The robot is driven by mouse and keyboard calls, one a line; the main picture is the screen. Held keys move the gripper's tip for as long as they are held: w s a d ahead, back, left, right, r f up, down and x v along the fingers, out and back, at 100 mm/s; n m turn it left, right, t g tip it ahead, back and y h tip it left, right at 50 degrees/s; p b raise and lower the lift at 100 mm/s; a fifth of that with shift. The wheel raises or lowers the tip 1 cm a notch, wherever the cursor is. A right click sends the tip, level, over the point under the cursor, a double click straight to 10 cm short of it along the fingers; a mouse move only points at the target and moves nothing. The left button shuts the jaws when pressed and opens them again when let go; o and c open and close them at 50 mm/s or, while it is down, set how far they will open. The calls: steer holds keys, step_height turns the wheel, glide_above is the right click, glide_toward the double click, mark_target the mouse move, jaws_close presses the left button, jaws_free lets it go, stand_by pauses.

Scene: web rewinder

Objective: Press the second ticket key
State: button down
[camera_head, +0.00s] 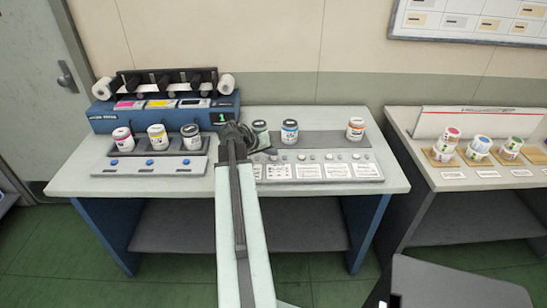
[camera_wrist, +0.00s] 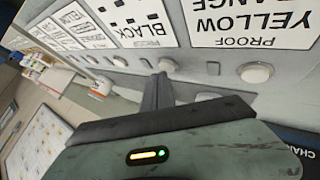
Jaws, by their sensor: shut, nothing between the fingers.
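The ticket panel (camera_head: 325,170) lies on the front right of the middle bench, a row of printed tickets with small round keys above them. In the wrist view the tickets show upside down. The large PROOF ticket (camera_wrist: 250,20) has a round white key (camera_wrist: 255,72) beside it. The neighbouring PRESS BLACK ticket (camera_wrist: 135,22) has the second key (camera_wrist: 168,65) at its edge. My gripper (camera_wrist: 160,82) is shut and empty, its tips just in front of this second key. I cannot tell whether they touch it. In the head view my gripper (camera_head: 258,145) covers the panel's left end.
Several jars stand behind the panel, including an orange-marked jar (camera_head: 355,128) and a blue-marked jar (camera_head: 289,131). The blue rewinder (camera_head: 105,124) on the left has a display (camera_head: 221,117) with a green 1.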

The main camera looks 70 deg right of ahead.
mark_target(272, 158)
steer(key=shift+f+b, duration=0.3)
steer(key=shift+f, duration=0.05)
steer(key=shift+r, duration=0.1)
stand_by(0.4)
steer(key=shift+r+p, duration=0.75)
steer(key=shift+p, duration=0.1)
step_height(272, 158, up, 5)
steer(key=p, duration=0.5)
steer(key=shift+r, duration=0.1)
